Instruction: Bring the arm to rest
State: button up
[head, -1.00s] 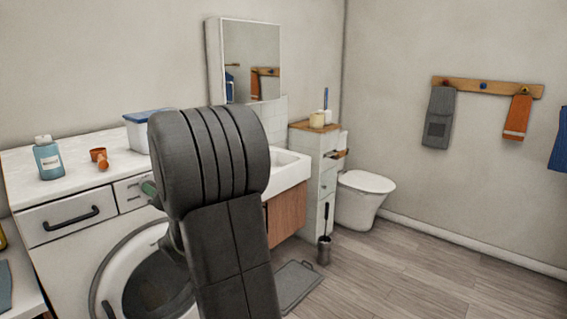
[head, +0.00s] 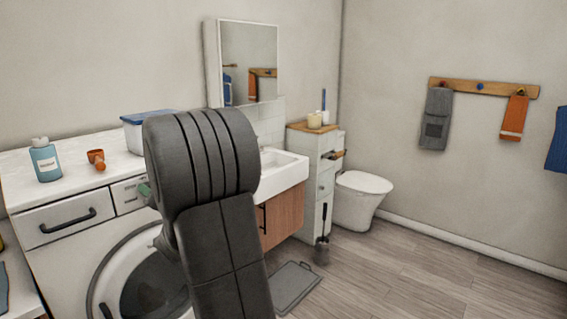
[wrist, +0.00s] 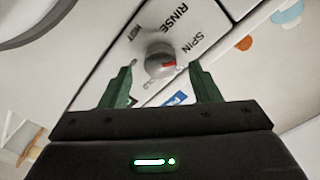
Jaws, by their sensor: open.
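My gripper (wrist: 160,70) is open, its two green fingers apart on either side of a round grey knob (wrist: 159,58) on the washing machine panel. I see a gap on both sides of the knob and nothing held; the depth between fingertips and panel is hard to judge. The knob's red mark points right, towards the SPIN label. RINSE and HOT also show; another label is partly covered. In the head view my dark arm stands in front of the washing machine (head: 65,232) and hides most of the gripper; only a bit of green (head: 144,189) shows.
A sink (head: 285,175), cabinet (head: 326,170) and toilet (head: 360,200) stand to the right.

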jog(key=s+d+n+b, duration=0.3)
jog(key=s+d+n, duration=0.2)
jog(key=n, duration=0.7)
jog(key=shift+s+d, duration=0.3)
jog(key=shift+d, duration=0.3)
dwell(1.6)
jog(key=shift+w+d+r, duration=0.1)
